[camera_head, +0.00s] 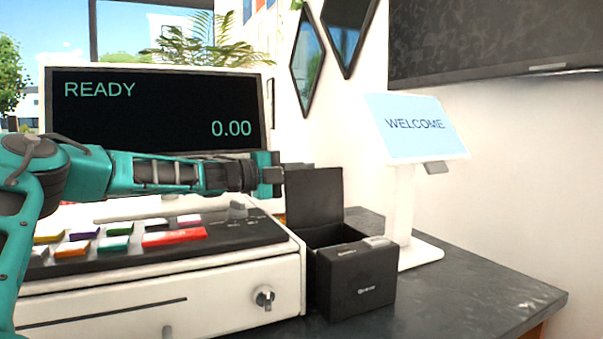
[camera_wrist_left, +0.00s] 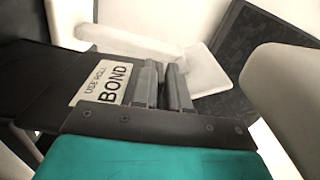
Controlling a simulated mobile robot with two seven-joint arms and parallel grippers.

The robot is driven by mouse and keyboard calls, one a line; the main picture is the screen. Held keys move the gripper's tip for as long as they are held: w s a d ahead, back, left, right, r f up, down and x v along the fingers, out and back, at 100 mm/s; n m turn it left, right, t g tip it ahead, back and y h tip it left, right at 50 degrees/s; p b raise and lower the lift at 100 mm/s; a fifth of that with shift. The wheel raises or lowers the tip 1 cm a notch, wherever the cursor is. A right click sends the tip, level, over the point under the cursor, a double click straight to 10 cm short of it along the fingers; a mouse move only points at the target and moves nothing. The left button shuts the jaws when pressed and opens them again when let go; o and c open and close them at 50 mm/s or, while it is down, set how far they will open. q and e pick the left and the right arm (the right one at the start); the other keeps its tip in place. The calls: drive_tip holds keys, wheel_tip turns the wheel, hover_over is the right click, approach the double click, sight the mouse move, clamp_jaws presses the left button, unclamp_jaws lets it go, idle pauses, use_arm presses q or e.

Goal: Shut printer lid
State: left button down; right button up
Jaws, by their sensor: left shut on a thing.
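The black receipt printer (camera_head: 352,283) stands on the counter to the right of the cash register. Its lid (camera_head: 315,203) is raised, standing upright at the back of the open body. My left gripper (camera_head: 276,175) reaches in from the left and is at the lid's upper left edge, shut on the lid. In the left wrist view the closed fingers (camera_wrist_left: 165,86) are beside a white label reading "USE ROLL BOND" (camera_wrist_left: 103,83) on a dark surface. The exact contact at the fingertips is hidden. My right gripper is not in view.
The cash register (camera_head: 170,290) with coloured keys sits under my left arm, its screen (camera_head: 155,110) behind. A white "WELCOME" display (camera_head: 415,125) stands close to the printer's right. Dark counter (camera_head: 475,290) is free at the right front.

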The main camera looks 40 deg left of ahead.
sight(313, 174)
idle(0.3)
use_arm(q)
drive_tip(key=d+m+b, duration=0.1)
drive_tip(key=b, duration=0.1)
drive_tip(key=s+d+m+b, duration=0.1)
drive_tip(key=shift+b, duration=0.4)
drive_tip(key=shift+s+d+r+m+b, duration=0.15)
drive_tip(key=shift+s+d+m+b, duration=0.15)
drive_tip(key=shift+d, duration=0.2)
drive_tip(key=shift+s+d+r+m+b, duration=0.1)
drive_tip(key=shift+s+d+m+b, duration=0.15)
drive_tip(key=shift+d, duration=0.25)
drive_tip(key=shift+s+d, duration=0.2)
drive_tip(key=shift+d, duration=0.35)
